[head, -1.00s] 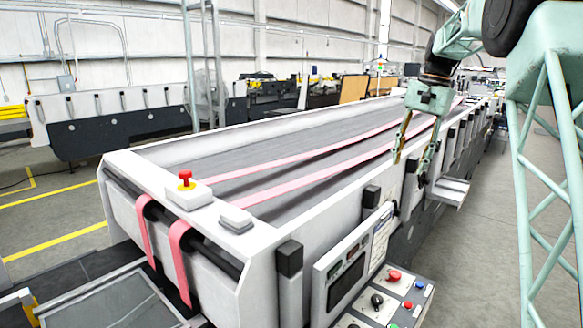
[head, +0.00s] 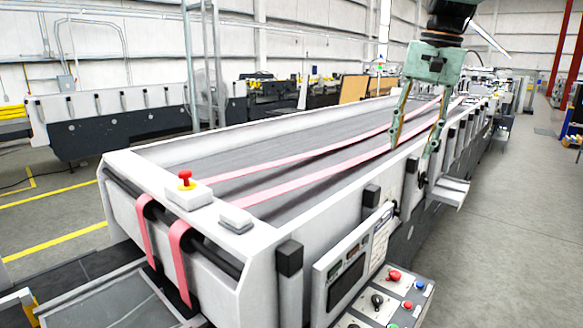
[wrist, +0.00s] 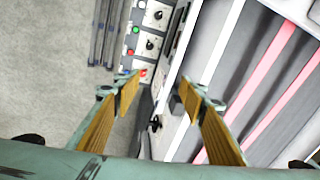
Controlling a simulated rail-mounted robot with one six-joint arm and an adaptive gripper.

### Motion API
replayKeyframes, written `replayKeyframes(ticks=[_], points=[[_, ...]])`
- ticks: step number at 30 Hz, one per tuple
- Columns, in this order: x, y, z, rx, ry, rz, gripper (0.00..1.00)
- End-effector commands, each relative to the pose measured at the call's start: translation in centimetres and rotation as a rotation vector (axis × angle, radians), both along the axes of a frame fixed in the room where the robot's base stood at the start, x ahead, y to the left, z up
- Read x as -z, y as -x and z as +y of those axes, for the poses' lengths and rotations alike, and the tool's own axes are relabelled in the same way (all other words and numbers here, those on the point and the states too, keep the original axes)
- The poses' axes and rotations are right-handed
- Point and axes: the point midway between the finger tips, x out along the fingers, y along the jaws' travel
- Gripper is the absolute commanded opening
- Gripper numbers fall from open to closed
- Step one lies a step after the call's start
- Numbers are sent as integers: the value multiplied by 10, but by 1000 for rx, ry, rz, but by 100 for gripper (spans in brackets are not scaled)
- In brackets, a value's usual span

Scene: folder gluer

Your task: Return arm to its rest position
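My gripper (head: 409,150) is pale green with two wood-coloured finger pads. It points down, open and empty, above the right side wall of the folder gluer (head: 262,205). In the wrist view my gripper (wrist: 158,84) shows its two fingers well apart with nothing between them. Beyond them are the machine's edge, a black knob (wrist: 154,124) and the control panel (wrist: 147,38). Most of my arm is outside the head view; only a dark link shows above the gripper.
Pink belts (head: 330,165) run along the machine bed. A red emergency button (head: 185,178) sits on the near corner. The control panel (head: 385,298) with coloured buttons juts out at the front right. Open grey floor (head: 510,235) lies to the right.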

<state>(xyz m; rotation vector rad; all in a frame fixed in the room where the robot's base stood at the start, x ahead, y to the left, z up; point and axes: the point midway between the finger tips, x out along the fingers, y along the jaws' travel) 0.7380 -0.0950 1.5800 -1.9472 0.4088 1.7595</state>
Motion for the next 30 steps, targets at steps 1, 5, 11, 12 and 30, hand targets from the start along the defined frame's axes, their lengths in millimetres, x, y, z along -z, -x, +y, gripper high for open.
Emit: replayKeyframes(ticks=[1,5,11,12,30], points=[[-4,9,4,-9,4,-7,38],[-12,30,12,-30,14,-24,38],[-22,62,22,-63,30,-48,38],[-24,69,24,-69,33,-55,38],[-36,171,53,-170,84,-129,38]])
